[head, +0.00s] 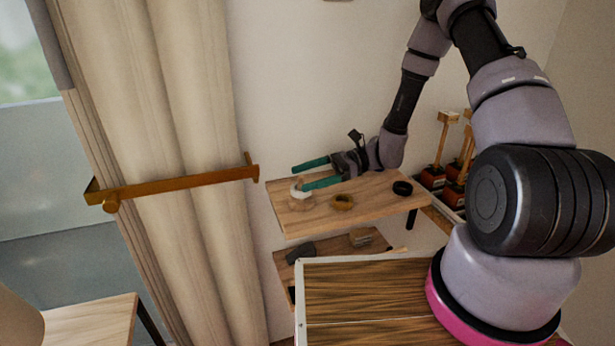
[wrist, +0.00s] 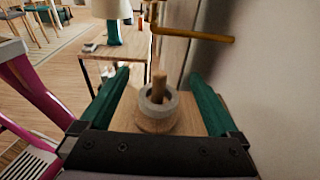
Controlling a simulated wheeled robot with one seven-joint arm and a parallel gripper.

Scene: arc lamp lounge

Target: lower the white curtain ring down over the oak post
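The white curtain ring (wrist: 158,104) is around the oak post (wrist: 160,82) in the wrist view, low down at the post's round wooden base (wrist: 153,125). The post's top sticks up through the ring. In the head view the ring (head: 301,191) shows pale near the left end of the upper shelf, and the post is hard to make out there. My gripper (head: 316,172) is open, its green fingers wide apart. In the wrist view my gripper (wrist: 162,92) has a finger on each side of the ring, with clear gaps; neither finger touches it.
The upper wooden shelf (head: 370,198) also holds a brown ring (head: 343,201) and a black ring (head: 402,188). A lower shelf (head: 330,252) holds small items. A brass rail (head: 180,186) crosses the beige curtain at left. Wooden-handled tools (head: 440,150) stand at right.

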